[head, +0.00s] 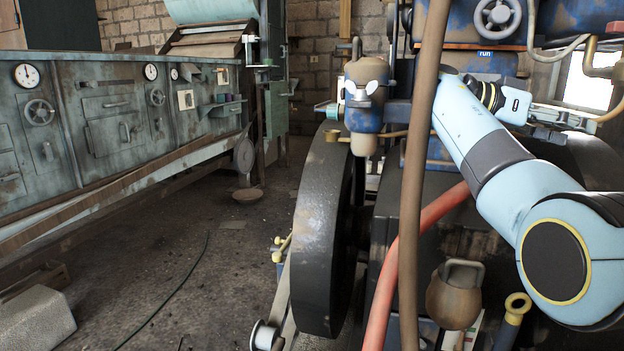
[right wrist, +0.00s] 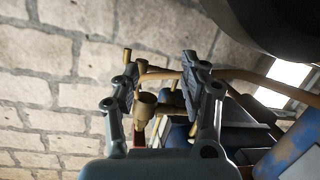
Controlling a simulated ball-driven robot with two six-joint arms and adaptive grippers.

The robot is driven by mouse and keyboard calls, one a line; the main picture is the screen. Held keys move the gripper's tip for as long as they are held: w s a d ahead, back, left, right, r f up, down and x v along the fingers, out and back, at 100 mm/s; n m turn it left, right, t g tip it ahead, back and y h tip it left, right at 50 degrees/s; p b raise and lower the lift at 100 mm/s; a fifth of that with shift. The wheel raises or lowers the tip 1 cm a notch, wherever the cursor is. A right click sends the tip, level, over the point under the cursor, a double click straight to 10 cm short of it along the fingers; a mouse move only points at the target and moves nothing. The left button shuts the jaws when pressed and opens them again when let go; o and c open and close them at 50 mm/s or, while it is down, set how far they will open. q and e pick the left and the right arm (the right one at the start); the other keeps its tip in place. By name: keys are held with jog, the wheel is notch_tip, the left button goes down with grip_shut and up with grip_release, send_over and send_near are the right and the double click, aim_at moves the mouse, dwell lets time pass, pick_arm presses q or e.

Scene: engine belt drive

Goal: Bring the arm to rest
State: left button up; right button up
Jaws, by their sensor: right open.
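My right arm (head: 540,215), light blue with dark joints, comes in from the right in the head view and reaches up and left to the engine. Its wrist (head: 497,97) is beside the blue engine part (head: 487,62) marked "run". Nothing is clearly held. My left gripper is not in view.
A large dark flywheel (head: 318,235) stands in the middle. A brown upright pipe or strap (head: 418,180) and a red hose (head: 405,250) run close to my right arm. Green cabinets (head: 110,125) line the left wall. The floor (head: 215,270) between is mostly open.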

jog(key=s+a+f+n+t+y, duration=0.1)
jog(key=s+f+n+y, duration=0.15)
jog(key=s+f, duration=0.55)
jog(key=s+f+n+t+y, duration=0.2)
jog(key=s+f+n, duration=0.2)
jog(key=f, duration=0.7)
jog(key=s+a+f+n+t+y, duration=0.15)
jog(key=s+f+n, duration=0.35)
jog(key=f, duration=0.5)
jog(key=s+a+f+n+y, duration=0.1)
jog(key=s+a+n+y, duration=0.4)
jog(key=s, duration=0.6)
jog(key=s+a+n+y, duration=0.25)
jog(key=s+a, duration=0.45)
jog(key=s, duration=0.4)
notch_tip(320, 180, down, 20)
jog(key=s+d+m+p, duration=0.1)
jog(key=s+d+p, duration=0.2)
jog(key=p, duration=0.2)
jog(key=s+f+p, duration=0.2)
jog(key=s+f, duration=0.3)
jog(key=s, duration=0.3)
jog(key=s+d+f+p, duration=0.1)
jog(key=s+f+p, duration=0.2)
jog(key=s, duration=0.6)
jog(key=shift+s+f+m+g+y, duration=0.15)
jog(key=shift+f+m+g+y, duration=0.25)
jog(key=shift+f, duration=0.55)
